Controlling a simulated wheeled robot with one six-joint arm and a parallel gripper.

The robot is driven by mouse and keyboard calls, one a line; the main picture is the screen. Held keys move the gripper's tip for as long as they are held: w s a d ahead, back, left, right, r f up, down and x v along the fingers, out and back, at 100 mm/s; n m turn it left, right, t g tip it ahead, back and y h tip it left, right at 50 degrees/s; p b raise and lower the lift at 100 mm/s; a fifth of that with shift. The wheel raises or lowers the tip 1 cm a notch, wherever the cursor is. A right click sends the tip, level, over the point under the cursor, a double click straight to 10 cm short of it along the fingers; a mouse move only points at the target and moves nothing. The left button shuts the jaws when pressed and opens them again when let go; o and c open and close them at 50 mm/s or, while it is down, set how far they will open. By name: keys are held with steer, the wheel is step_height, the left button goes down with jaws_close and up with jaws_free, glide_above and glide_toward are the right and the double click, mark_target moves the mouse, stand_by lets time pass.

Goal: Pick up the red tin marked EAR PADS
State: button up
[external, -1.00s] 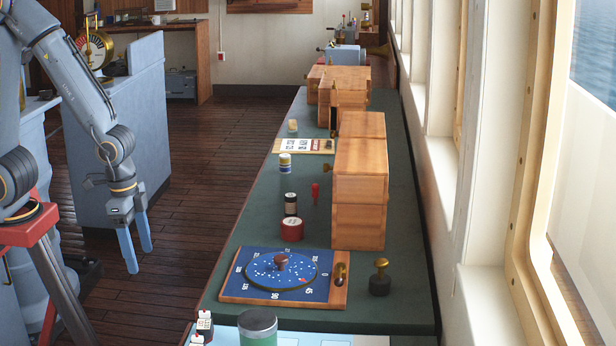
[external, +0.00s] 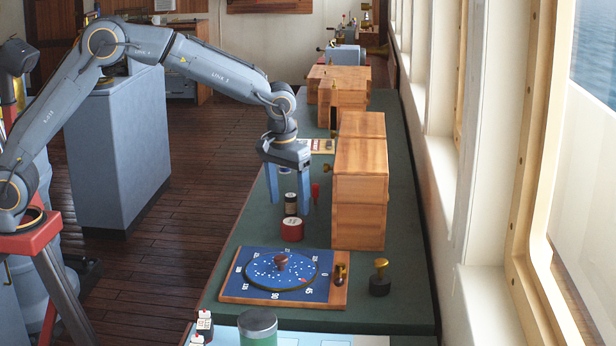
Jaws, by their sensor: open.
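The red tin (external: 292,230) with a pale label stands upright on the green-topped counter (external: 240,228); its lettering is too small to read. My gripper (external: 289,207) is open and points down with its two blue fingers apart. In the picture its fingers are just above and behind the red tin, on either side of a dark bottle (external: 291,204) with a white label. I cannot tell how far above the counter the fingertips are. Nothing is held in the gripper.
A red-handled item (external: 315,192) and wooden boxes (external: 360,190) are close on the right. A blue star disc on a board (external: 281,270) is in front, with a brass-knobbed black stamp (external: 380,278) beside it. A green jar (external: 258,328) stands at the near end.

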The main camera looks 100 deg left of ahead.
mark_target(292, 222)
steer(key=shift+w+a+f+p, duration=0.15)
steer(key=shift+f+p, duration=0.3)
steer(key=shift+f, duration=0.8)
steer(key=shift+w+a+f+p, duration=0.15)
steer(key=shift+f+p, duration=0.35)
steer(key=shift+f, duration=0.75)
steer(key=shift+w+a+f+p, duration=0.15)
steer(key=shift+f+p, duration=0.3)
steer(key=shift+f, duration=0.8)
steer(key=shift+s, duration=0.1)
steer(key=c, duration=1.1)
